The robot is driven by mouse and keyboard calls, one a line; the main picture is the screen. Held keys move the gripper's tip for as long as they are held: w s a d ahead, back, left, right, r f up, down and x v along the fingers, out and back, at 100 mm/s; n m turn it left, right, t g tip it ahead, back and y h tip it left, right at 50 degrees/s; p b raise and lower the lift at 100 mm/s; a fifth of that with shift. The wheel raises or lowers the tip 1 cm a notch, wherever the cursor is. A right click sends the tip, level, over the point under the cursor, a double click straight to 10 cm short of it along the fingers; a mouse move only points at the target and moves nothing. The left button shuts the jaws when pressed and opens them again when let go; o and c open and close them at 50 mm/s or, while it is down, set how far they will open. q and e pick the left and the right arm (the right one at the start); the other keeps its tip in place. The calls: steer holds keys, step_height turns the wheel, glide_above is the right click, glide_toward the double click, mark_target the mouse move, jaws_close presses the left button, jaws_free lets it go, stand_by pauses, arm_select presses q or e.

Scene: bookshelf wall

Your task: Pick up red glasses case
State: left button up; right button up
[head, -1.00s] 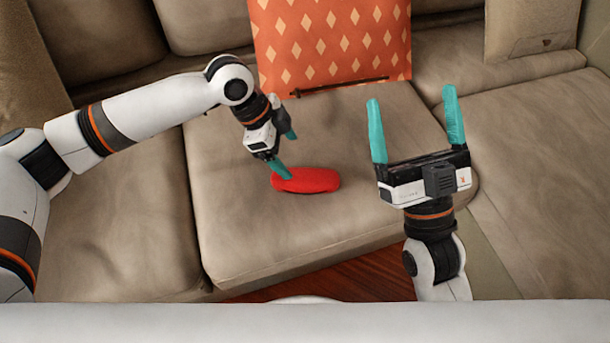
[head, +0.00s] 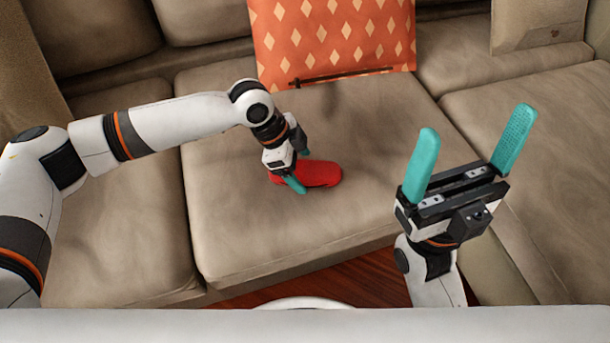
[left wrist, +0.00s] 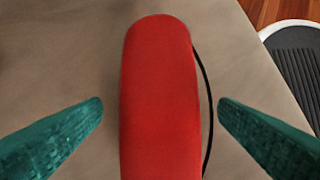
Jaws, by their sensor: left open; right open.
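The red glasses case (head: 322,174) lies flat on the middle seat cushion of the sofa. It also fills the centre of the left wrist view (left wrist: 160,95), standing lengthwise between the fingers. My left gripper (head: 298,169) is at the left end of the case, with one teal finger on its near side. In the left wrist view the two open fingers (left wrist: 161,118) are on either side of the case, with a gap to each side. My right gripper (head: 468,160) is open and empty, to the right of the case and apart from it.
An orange pillow with a diamond pattern (head: 330,35) leans on the sofa back behind the case. A thin dark strip (head: 345,77) lies along its lower edge. The beige seat cushion (head: 240,235) is clear in front. A thin black cord-like line (left wrist: 208,90) runs beside the case.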

arm_select(q)
steer(key=shift+d+f, duration=0.25)
steer(key=shift+f, duration=0.3)
steer(key=c, duration=1.1)
